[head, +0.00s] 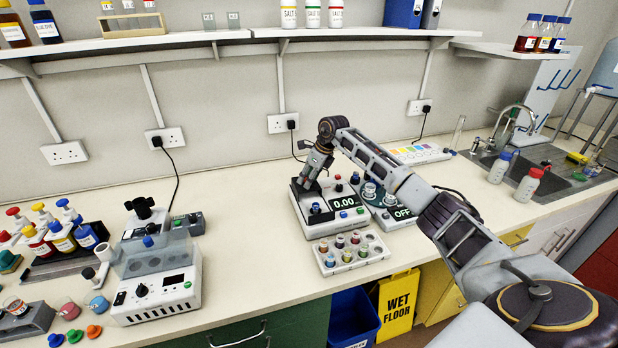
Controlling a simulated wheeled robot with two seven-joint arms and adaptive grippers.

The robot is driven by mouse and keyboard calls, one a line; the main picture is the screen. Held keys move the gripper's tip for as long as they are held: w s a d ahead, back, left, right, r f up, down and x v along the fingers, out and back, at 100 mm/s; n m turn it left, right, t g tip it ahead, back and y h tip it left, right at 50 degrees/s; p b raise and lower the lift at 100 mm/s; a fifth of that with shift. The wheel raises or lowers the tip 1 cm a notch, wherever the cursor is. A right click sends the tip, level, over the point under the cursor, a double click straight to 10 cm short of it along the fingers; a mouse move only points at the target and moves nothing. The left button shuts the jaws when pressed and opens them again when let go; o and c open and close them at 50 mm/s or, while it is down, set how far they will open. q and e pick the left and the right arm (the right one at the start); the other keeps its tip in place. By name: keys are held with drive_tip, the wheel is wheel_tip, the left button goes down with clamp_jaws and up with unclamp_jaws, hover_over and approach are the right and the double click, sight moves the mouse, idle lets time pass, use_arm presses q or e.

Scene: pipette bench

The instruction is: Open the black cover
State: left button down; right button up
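My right arm reaches in from the right, and my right gripper (309,183) points down over the back left of a white balance (318,229) whose display reads 0.00. The fingers are small and partly hidden by the gripper body, so I cannot tell whether they are open or touching anything. No part plainly stands out as a black cover. On the left, a white device (158,300) with a dial has a see-through grey lid (150,257) with a blue knob. Behind it stands a black star-shaped knob (143,207). My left gripper is not in view.
A second device (392,215) reading OFF stands right of the balance. A rack of small vials (350,254) sits in front. Several colour-capped bottles (62,237) stand at the left. The sink (530,165) is at the right. The counter between the left device and balance is clear.

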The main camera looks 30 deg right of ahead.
drive_tip(key=v, duration=1.2)
idle(0.4)
idle(0.6)
